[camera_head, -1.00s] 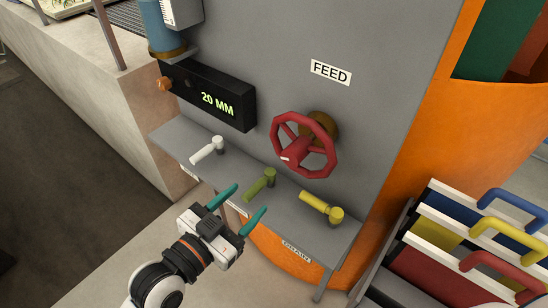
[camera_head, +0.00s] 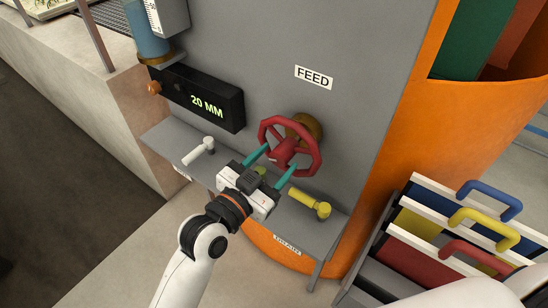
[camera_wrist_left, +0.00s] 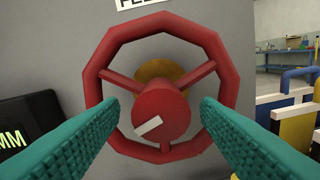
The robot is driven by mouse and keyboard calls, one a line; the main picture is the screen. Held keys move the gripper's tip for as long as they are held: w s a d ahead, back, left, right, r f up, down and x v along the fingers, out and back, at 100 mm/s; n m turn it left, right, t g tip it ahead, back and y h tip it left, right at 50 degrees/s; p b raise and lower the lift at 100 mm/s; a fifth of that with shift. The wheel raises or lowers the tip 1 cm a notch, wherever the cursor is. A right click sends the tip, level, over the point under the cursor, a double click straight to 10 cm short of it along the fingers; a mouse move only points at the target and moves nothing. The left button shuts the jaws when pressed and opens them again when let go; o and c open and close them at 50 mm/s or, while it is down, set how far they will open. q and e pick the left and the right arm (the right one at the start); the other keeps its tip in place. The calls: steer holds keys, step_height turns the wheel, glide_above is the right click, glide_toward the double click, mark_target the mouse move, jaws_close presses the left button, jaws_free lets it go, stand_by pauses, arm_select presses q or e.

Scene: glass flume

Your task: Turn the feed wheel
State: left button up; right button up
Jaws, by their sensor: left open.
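The red feed wheel (camera_head: 290,147) has an octagonal rim, spokes and a thick red hub, and sits on a brass mount on the grey panel below a FEED label (camera_head: 313,77). In the left wrist view the wheel (camera_wrist_left: 206,48) faces me, its hub (camera_wrist_left: 160,110) bearing a white mark that slants up to the right. My left gripper (camera_head: 269,165) is open in front of the wheel, with its teal fingers pointing at it. In the left wrist view the fingers (camera_wrist_left: 160,135) stand on either side of the hub, overlapping the lower rim; I cannot tell whether they touch. My right gripper is not in view.
A black display (camera_head: 203,98) reads 20 MM. A shelf below the wheel holds a white handle (camera_head: 198,151), a mostly hidden green one and a yellow one (camera_head: 310,203). Panels with blue, yellow and red handles (camera_head: 480,255) stand in a rack at right.

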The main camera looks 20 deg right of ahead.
arm_select(q)
steer(key=shift+d, duration=0.15)
steer(key=shift+c, duration=0.4)
jaws_close()
steer(key=shift+w, duration=0.1)
